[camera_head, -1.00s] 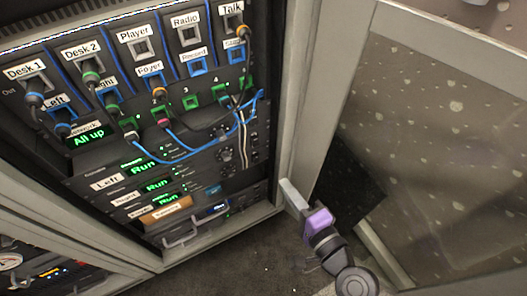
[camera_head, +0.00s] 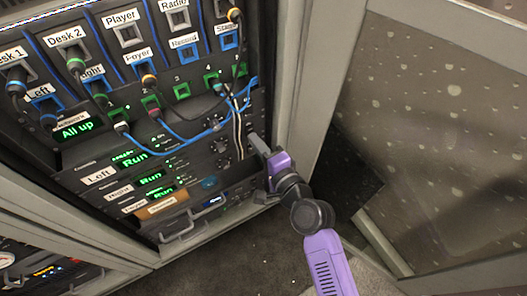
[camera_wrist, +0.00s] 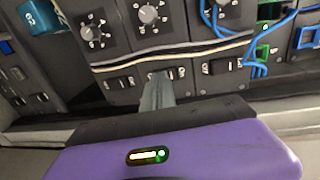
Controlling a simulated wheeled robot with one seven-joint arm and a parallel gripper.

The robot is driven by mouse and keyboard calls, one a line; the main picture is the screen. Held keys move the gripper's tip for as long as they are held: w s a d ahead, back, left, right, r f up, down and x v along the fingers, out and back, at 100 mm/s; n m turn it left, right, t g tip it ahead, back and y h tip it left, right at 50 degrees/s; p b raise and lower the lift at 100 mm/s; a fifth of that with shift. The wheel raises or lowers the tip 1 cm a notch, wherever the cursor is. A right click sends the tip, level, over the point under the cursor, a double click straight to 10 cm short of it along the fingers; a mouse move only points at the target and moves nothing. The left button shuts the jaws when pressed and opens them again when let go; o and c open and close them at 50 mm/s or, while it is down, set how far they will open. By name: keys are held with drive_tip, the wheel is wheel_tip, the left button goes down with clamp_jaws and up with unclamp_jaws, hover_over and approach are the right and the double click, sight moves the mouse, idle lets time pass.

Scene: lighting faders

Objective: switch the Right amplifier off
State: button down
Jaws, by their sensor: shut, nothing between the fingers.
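The Right amplifier (camera_head: 120,190) is the middle of three stacked units in the rack, and its green display (camera_head: 150,178) reads Run. The wrist view shows a row of dark rocker switches beside a cable bundle. My gripper (camera_head: 255,145) is shut and empty at the right side of the amplifier fronts. In the wrist view its fingertips (camera_wrist: 157,82) overlap the middle switch (camera_wrist: 162,74) and partly hide it. I cannot tell whether they touch it. The neighbouring switches (camera_wrist: 120,82) and (camera_wrist: 222,66) are clear of the fingers.
White and black cables (camera_wrist: 170,52) run between the knobs (camera_wrist: 148,14) and the switches. Blue patch cables (camera_head: 185,142) hang across the rack front above the amplifiers. The rack's light frame post (camera_head: 300,100) and an open door panel (camera_head: 430,130) stand to the right.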

drive_tip(key=shift+w+a, duration=0.1)
drive_tip(key=shift+w, duration=0.05)
drive_tip(key=shift+f+b, duration=0.2)
drive_tip(key=shift+b, duration=0.2)
